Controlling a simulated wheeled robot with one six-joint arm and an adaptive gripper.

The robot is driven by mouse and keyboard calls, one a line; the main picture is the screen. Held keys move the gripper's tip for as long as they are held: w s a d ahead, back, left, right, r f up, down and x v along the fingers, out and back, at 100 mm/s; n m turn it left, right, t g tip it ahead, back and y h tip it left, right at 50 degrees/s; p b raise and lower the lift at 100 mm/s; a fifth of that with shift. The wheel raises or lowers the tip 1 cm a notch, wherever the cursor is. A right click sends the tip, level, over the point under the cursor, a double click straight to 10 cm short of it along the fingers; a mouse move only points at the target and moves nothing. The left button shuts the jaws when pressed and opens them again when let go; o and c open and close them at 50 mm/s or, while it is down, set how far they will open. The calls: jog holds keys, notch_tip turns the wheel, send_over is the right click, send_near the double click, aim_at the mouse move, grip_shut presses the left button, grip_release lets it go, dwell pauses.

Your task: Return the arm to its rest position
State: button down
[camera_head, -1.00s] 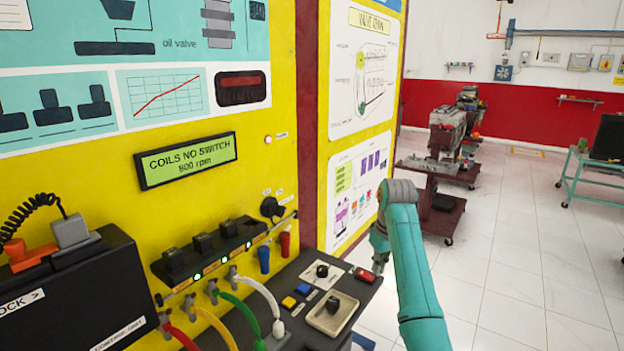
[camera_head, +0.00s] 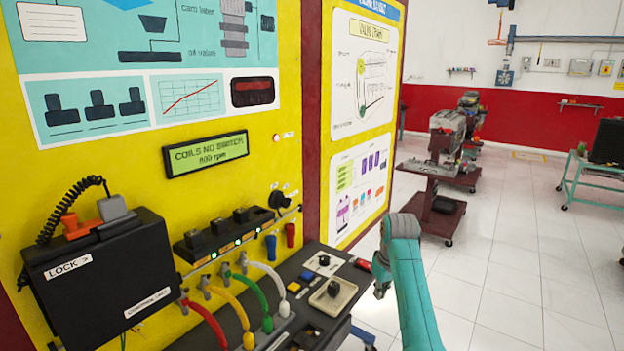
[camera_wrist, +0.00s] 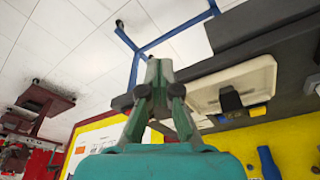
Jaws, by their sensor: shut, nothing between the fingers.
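My arm is bent, with its teal links at the lower right of the head view. My gripper (camera_head: 381,288) hangs below the wrist there, partly hidden by the arm, beside the right edge of the console's dark shelf (camera_head: 345,268). In the wrist view my gripper (camera_wrist: 157,68) has its fingertips together, with nothing held. The shelf (camera_wrist: 275,40) and its beige switch plate (camera_wrist: 262,85) show to the right of the fingers in the wrist view. I cannot tell how far the fingers are from the shelf.
The yellow trainer panel (camera_head: 300,165) stands at left, with a black control-unit box (camera_head: 100,275) and several coloured cables. A display (camera_head: 205,153) reads "COILS NO SWITCH 800 rpm". An engine on a brown cart (camera_head: 432,190) stands behind. The tiled floor at right is clear.

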jog(key=s+f+t, duration=0.1)
jog(key=s+f, duration=0.2)
jog(key=f, duration=0.4)
jog(key=s+f+m+t, duration=0.1)
jog(key=s+f, duration=0.2)
jog(key=f, duration=0.4)
jog(key=s+f+t, duration=0.1)
jog(key=s+f, duration=0.3)
jog(key=f, duration=0.4)
jog(key=s+f+m+t, duration=0.15)
jog(key=s+f, duration=0.35)
jog(key=s, duration=0.5)
jog(key=s+f+t, duration=0.2)
jog(key=s+f, duration=0.3)
jog(key=s, duration=0.5)
jog(key=s+r+m+t, duration=0.1)
jog(key=s+r, duration=0.2)
jog(key=s, duration=0.8)
jog(key=s+r+t, duration=0.2)
jog(key=s+r, duration=0.2)
jog(key=s, duration=0.7)
jog(key=s+r+t, duration=0.1)
jog(key=s+r, duration=0.6)
jog(key=r, duration=0.2)
jog(key=s+r+m+t, duration=0.1)
jog(key=s+r+t, duration=0.1)
jog(key=s+r, duration=0.5)
notch_tip(320, 180, up, 2)
jog(key=shift+r+h, duration=0.25)
jog(key=shift+h, duration=0.15)
